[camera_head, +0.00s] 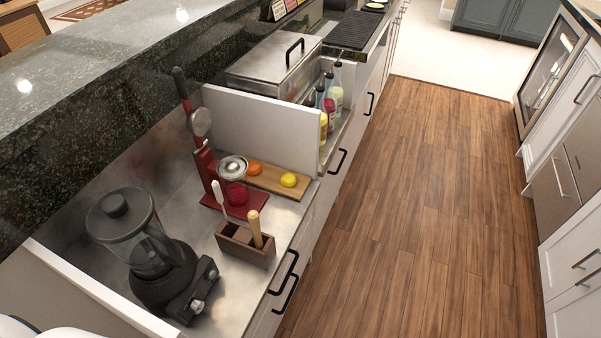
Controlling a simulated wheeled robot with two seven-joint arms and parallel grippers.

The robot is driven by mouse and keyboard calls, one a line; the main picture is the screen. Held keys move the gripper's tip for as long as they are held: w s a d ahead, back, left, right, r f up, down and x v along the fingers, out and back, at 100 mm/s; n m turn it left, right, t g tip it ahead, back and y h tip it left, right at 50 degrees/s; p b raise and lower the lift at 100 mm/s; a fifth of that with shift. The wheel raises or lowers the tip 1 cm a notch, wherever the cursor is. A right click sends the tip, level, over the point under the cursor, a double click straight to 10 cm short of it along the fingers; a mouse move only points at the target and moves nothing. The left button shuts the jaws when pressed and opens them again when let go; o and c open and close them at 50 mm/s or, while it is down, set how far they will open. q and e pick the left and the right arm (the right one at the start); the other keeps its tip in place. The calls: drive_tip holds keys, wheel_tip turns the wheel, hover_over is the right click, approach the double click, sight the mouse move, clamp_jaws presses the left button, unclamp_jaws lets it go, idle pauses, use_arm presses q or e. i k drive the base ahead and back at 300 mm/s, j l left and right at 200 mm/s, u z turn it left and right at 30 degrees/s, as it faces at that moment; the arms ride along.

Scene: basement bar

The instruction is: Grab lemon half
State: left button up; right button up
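A small yellow lemon half (289,180) lies toward the right end of a wooden board (270,180) on the steel counter. A small orange fruit piece (254,168) lies on the same board, to its left. The red citrus press (207,168) stands just left of and in front of the board, and its red base reaches close to it. Neither of my grippers is in view. A white rounded shape at the bottom left corner may be part of my own body.
A black blender (140,250) stands at the front left of the counter. A wooden caddy (245,243) with bar tools sits in front of the press. A white divider (262,127) stands behind the board, with bottles (329,101) beyond it. The wooden floor (420,220) to the right is clear.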

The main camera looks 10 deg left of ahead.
sight(288, 180)
drive_tip(key=i+l+u, duration=0.75)
drive_tip(key=l, duration=0.15)
drive_tip(key=k+j, duration=0.05)
drive_tip(key=k, duration=0.05)
